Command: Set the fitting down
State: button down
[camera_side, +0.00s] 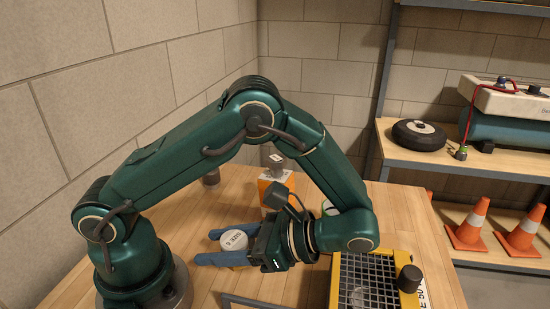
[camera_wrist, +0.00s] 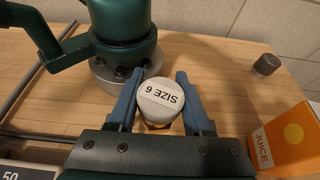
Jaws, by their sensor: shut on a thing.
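An orange juice carton (camera_side: 270,190) and a small grey cylinder (camera_side: 211,177) stand behind my gripper. A yellow-framed grid (camera_side: 370,279) is at the front right. Grey bars (camera_wrist: 25,85) lie at the left in the wrist view. Shelves (camera_side: 440,155) stand at the right.

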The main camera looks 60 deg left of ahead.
jog(key=w+d+r+n+t+h, duration=0.1)
jog(key=w+d+r+n+h, duration=0.25)
jog(key=n+h, duration=0.75)
jog(key=w+d+r+n+t+h, duration=0.2)
jog(key=w+d+n+h, duration=0.25)
jog(key=n+h, duration=0.6)
jog(key=w+a+r+n+t, duration=0.5)
jog(key=w+a+n+t, duration=0.7)
jog(key=t, duration=0.3)
jog(key=w+a+n+t+y, duration=0.2)
jog(key=a+n+t+y, duration=0.2)
jog(key=a+n+y, duration=0.4)
jog(key=shift+s+a+f+n+t+y, duration=0.15)
jog(key=shift+a+f+n+y, duration=0.45)
jog(key=shift+a+f, duration=1.65)
jog(key=shift+a+f+n+t+y, duration=0.2)
jog(key=shift+a+f+n+y, duration=0.6)
jog(key=shift+f, duration=2.6)
jog(key=shift+s+a+f+n+t+y, duration=0.15)
jog(key=shift+a+f+n+y, duration=0.15)
jog(key=shift+a+f, duration=2.05)
jog(key=shift+d+f, duration=0.25)
jog(key=shift+f, duration=0.25)
jog(key=shift+d+f, duration=0.2)
jog(key=shift+f, duration=0.25)
